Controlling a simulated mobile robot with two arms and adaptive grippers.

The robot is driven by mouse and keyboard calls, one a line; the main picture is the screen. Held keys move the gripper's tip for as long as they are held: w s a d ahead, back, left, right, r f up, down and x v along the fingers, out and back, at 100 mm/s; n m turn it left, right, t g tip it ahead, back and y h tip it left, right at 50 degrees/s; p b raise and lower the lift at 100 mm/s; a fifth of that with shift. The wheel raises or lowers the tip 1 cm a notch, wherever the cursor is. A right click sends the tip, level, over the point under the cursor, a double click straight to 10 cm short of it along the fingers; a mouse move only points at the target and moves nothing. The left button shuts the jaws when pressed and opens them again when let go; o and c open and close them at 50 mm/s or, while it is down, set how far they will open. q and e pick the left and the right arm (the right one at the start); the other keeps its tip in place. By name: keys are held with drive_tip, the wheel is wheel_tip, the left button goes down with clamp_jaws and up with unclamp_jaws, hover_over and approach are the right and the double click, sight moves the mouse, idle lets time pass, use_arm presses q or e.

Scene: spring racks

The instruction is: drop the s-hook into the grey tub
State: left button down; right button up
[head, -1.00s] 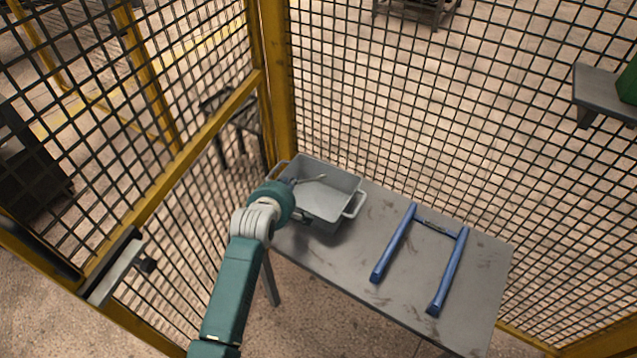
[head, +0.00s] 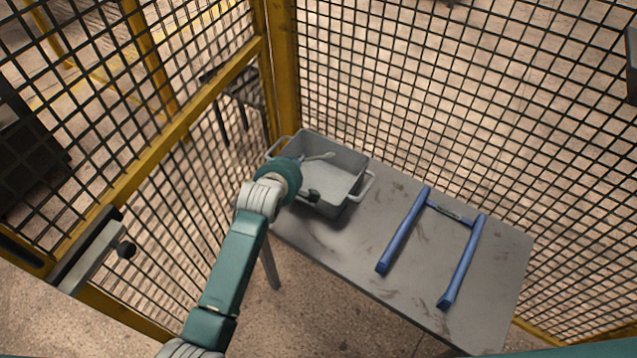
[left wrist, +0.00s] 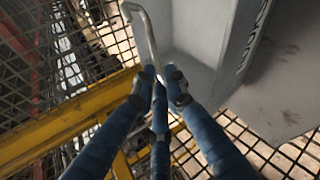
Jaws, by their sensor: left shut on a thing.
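The grey tub (head: 352,192) stands on the left end of the table, its handles at the two ends. My left gripper (head: 298,161) is at the tub's left side, partly hidden behind my teal wrist. It is shut on the s-hook (head: 320,156), a thin grey bent rod that shows over the tub's opening. In the left wrist view the blue fingers (left wrist: 160,82) grip the s-hook (left wrist: 146,28) at its lower end; its curved end points up-left. The tub's pale wall (left wrist: 200,30) lies behind it. My right gripper is not in view.
The grey table (head: 360,245) has a blue U-shaped frame (head: 463,262) lying on its right part. Yellow-framed mesh fencing (head: 420,90) stands close behind and to the left. Bare tabletop lies between the tub and the blue frame.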

use_arm(q)
drive_tip(key=shift+s+r, duration=0.1)
drive_tip(key=shift+r, duration=0.05)
drive_tip(key=c, duration=1.7)
unclamp_jaws()
drive_tip(key=shift+s, duration=0.15)
drive_tip(key=v, duration=1.1)
drive_tip(key=shift+s+a+r, duration=0.15)
drive_tip(key=shift+s, duration=0.2)
